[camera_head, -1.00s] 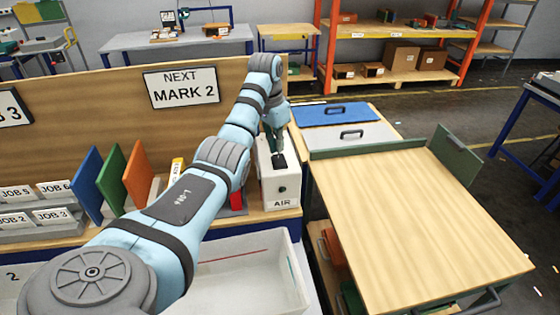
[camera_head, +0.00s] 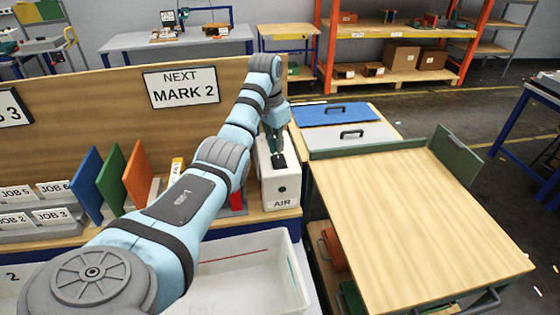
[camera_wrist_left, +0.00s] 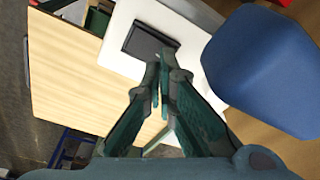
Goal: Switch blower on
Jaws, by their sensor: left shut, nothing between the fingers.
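The blower is a white box (camera_head: 281,188) marked AIR at the right end of the bench in the head view. A black switch (camera_head: 279,160) sits on its top, and a small round dark lamp is on its front. My left gripper (camera_head: 276,150) points down at the switch, shut and empty. In the left wrist view, the fingertips (camera_wrist_left: 162,62) are together beside the black switch (camera_wrist_left: 142,42) on the white top (camera_wrist_left: 118,58). I cannot tell whether they touch it. My right gripper is not in view.
A sign board (camera_head: 100,105) stands behind the bench. Blue, green and orange panels (camera_head: 137,172) stand left of the blower. A white bin (camera_head: 245,285) is in front. A wooden-topped cart (camera_head: 415,225) and drawer cases (camera_head: 340,135) are to the right.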

